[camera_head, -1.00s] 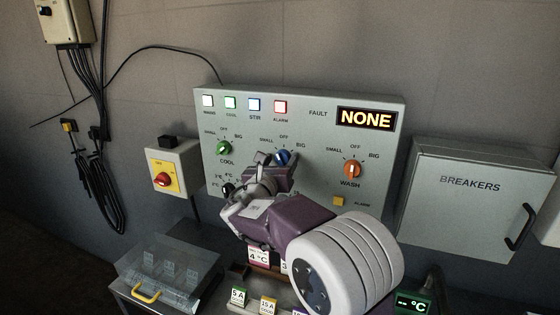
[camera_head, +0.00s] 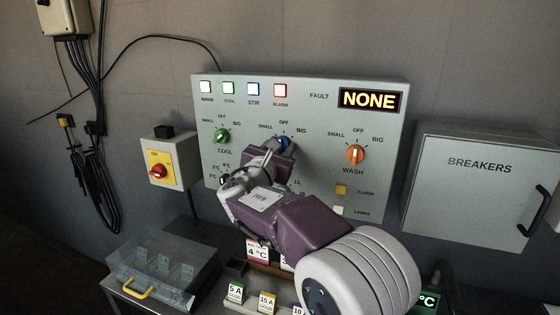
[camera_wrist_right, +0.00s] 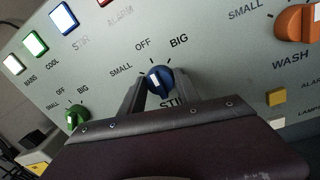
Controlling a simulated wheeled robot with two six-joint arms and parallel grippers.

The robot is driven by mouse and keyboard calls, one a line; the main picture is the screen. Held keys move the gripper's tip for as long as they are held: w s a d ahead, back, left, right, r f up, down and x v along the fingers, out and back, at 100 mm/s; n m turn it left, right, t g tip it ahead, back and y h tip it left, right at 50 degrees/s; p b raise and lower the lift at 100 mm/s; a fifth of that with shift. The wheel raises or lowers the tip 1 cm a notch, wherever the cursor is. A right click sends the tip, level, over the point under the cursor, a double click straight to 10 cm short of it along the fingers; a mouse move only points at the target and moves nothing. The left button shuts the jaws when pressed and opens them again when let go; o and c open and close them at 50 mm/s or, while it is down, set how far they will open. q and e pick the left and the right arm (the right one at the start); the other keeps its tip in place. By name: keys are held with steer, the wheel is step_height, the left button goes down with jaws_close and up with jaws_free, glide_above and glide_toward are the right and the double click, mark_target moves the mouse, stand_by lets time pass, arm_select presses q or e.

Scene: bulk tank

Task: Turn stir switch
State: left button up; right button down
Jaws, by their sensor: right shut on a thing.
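The blue stir switch (camera_head: 284,142) is a round knob in the middle of the grey control panel (camera_head: 312,115), with SMALL, OFF and BIG marked around it. In the right wrist view the blue knob (camera_wrist_right: 158,80) sits between the two fingers of my right gripper (camera_wrist_right: 160,92), which is shut on it. The white mark on the knob points up and left, between SMALL and OFF. In the head view my right gripper (camera_head: 280,148) partly covers the knob. My left gripper is not in view.
The green COOL knob (camera_head: 222,136) is left of the stir switch and the orange WASH knob (camera_head: 355,154) is right. A red isolator switch (camera_head: 158,170), a clear box (camera_head: 165,270) and a breakers cabinet (camera_head: 480,190) stand around the panel.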

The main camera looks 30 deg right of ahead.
steer(key=shift+f+m+h+b, duration=0.1)
steer(key=shift+m+h+b, duration=0.1)
steer(key=shift+m+b, duration=2.35)
steer(key=shift+f+m+h+b, duration=0.1)
steer(key=shift+m+h+b, duration=0.1)
steer(key=shift+m+b, duration=2.35)
steer(key=c, duration=0.9)
jaws_free()
steer(key=v, duration=0.9)
steer(key=shift+r+b, duration=0.15)
steer(key=shift+b, duration=0.15)
